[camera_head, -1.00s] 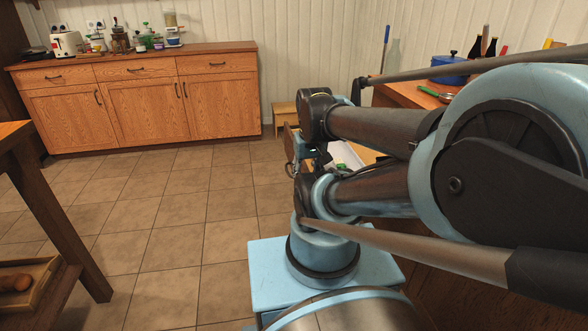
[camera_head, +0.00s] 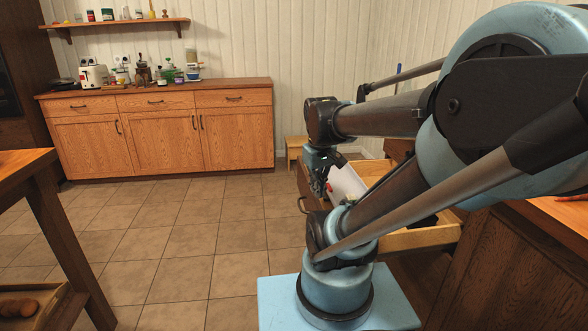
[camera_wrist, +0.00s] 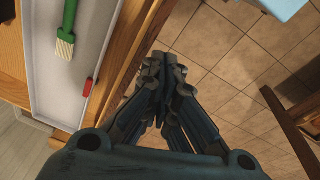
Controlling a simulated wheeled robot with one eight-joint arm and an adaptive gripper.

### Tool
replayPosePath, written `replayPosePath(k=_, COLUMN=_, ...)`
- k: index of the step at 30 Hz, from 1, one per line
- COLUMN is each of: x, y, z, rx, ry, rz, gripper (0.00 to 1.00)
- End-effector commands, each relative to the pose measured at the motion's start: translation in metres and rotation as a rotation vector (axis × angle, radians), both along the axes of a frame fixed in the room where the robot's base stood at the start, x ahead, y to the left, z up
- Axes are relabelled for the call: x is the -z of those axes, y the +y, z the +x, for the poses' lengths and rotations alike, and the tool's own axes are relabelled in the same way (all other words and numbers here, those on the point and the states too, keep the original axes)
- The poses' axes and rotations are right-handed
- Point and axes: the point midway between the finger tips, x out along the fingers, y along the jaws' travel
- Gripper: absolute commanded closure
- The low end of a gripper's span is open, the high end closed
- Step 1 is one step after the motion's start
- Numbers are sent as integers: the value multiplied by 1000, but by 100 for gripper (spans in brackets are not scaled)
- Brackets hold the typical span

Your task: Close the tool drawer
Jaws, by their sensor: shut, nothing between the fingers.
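The tool drawer (camera_head: 424,239) is open at the right in the head view. Its pale wooden side shows below my arm, and a dark handle (camera_head: 303,207) is on its front. Much of the drawer is hidden behind my arm. In the wrist view a white tray (camera_wrist: 50,95) in the drawer holds a green-handled brush (camera_wrist: 68,28) and a small red item (camera_wrist: 88,87). My gripper (camera_wrist: 165,72) is shut and empty. In that view it appears beside the drawer's front edge (camera_wrist: 128,75), over the floor. I cannot tell whether it touches the drawer.
Tiled floor (camera_head: 180,240) lies clear in the middle. A wooden table (camera_head: 45,185) stands at the left. A long cabinet (camera_head: 160,140) with jars and a toaster is at the back wall. A small stool (camera_head: 295,148) stands right of it.

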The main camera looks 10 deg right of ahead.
Motion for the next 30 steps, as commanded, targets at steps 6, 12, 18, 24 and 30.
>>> replayPosePath(k=6, x=-26, y=3, z=44, rx=-158, ry=31, rz=-46, gripper=100)
replayPosePath(k=12, x=-42, y=7, z=84, rx=-299, ry=61, rz=-85, gripper=100)
replayPosePath(k=18, x=-53, y=13, z=128, rx=-443, ry=92, rz=-121, gripper=100)
replayPosePath(k=24, x=-59, y=21, z=173, rx=-583, ry=126, rz=-155, gripper=100)
replayPosePath(k=30, x=-58, y=31, z=218, rx=-724, ry=162, rz=-186, gripper=100)
